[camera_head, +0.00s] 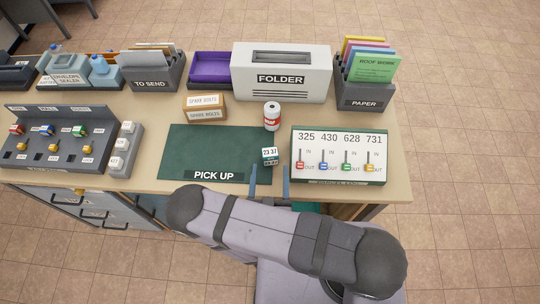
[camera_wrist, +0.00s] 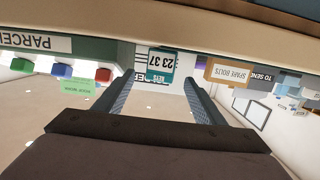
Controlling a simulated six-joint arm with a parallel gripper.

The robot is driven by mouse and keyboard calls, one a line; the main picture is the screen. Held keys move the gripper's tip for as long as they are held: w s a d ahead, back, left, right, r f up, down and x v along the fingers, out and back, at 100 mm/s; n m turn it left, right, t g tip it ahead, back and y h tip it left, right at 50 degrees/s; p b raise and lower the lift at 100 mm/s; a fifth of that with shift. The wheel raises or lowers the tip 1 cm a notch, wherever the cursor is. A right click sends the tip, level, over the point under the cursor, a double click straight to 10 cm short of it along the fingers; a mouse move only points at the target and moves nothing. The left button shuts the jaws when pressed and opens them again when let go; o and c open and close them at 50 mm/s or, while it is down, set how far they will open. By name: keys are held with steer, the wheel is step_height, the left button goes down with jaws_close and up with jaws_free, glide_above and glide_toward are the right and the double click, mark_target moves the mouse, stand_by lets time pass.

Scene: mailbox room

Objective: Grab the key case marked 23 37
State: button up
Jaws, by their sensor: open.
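The key case marked 23 37 (camera_head: 270,154) is a small teal box with a white label. It is at the right end of the dark green PICK UP mat (camera_head: 200,150), near the desk's front. My gripper (camera_head: 269,178) is open, its two blue fingers just in front of the case, one toward each side. In the wrist view the case (camera_wrist: 161,65) shows upside down between the tips of my gripper (camera_wrist: 158,84). I see no finger touching it. The case's lower part is partly unclear.
A white panel with small levers (camera_head: 338,152) stands close on the right. A white roll (camera_head: 272,115) stands just behind the case. The mat's left part is bare.

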mark_target(270, 159)
steer(key=shift+w, duration=0.1)
steer(key=shift+w+f, duration=0.1)
steer(key=shift+w, duration=0.85)
steer(key=shift+w, duration=0.1)
steer(key=shift+w+a+f+b, duration=0.1)
steer(key=shift+w+b, duration=0.1)
steer(key=shift+w, duration=1.1)
steer(key=shift+w+a+f+b, duration=0.1)
steer(key=shift+w+b, duration=0.1)
steer(key=shift+w, duration=1.05)
steer(key=c, duration=1.2)
